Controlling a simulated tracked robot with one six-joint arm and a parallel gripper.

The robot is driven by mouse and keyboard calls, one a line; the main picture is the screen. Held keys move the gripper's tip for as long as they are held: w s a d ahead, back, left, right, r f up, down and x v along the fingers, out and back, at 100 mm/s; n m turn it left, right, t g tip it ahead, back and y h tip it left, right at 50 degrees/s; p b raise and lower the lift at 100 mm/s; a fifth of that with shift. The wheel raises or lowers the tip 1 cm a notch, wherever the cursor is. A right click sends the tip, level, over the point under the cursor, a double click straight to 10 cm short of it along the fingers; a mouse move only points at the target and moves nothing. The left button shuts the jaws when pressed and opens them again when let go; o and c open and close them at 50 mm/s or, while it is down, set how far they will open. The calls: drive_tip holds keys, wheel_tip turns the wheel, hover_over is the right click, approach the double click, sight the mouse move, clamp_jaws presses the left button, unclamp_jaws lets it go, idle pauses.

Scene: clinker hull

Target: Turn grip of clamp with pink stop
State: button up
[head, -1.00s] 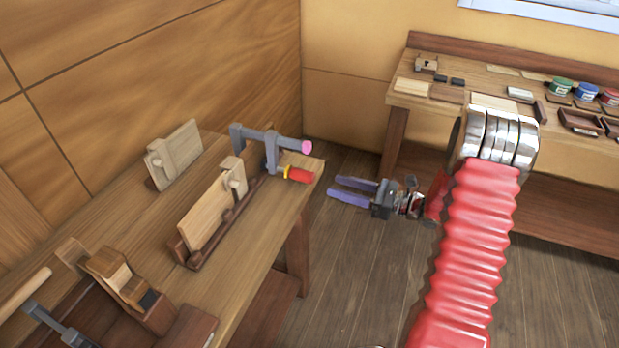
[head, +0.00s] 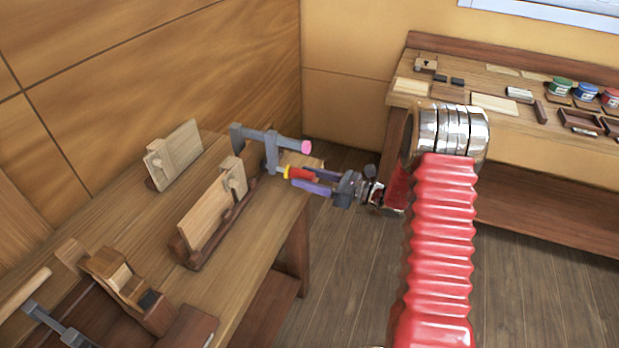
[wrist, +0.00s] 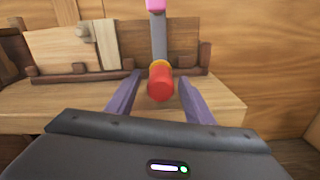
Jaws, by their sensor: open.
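The grey bar clamp (head: 270,147) stands at the far end of the left bench, with a pink stop (head: 306,147) on the end of its bar. Its red grip (head: 301,173) with a yellow collar points out past the bench end. In the wrist view the red grip (wrist: 161,84) shows end-on, with the pink stop (wrist: 155,4) above it. My gripper (head: 307,180) has purple fingers, one on each side of the red grip. In the wrist view my gripper (wrist: 160,92) is open, with a gap visible on both sides of the grip.
The left bench (head: 255,255) also holds a board in a dark wooden holder (head: 210,215), a wooden plane (head: 128,288) and another grey clamp (head: 55,325) at the near end. A second bench (head: 460,92) with pots and small pieces stands at the back right. Floor between is clear.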

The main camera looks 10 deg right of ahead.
drive_tip(key=c, duration=1)
drive_tip(key=shift+d, duration=0.15)
drive_tip(key=shift+c, duration=0.2)
drive_tip(key=shift+n, duration=0.3)
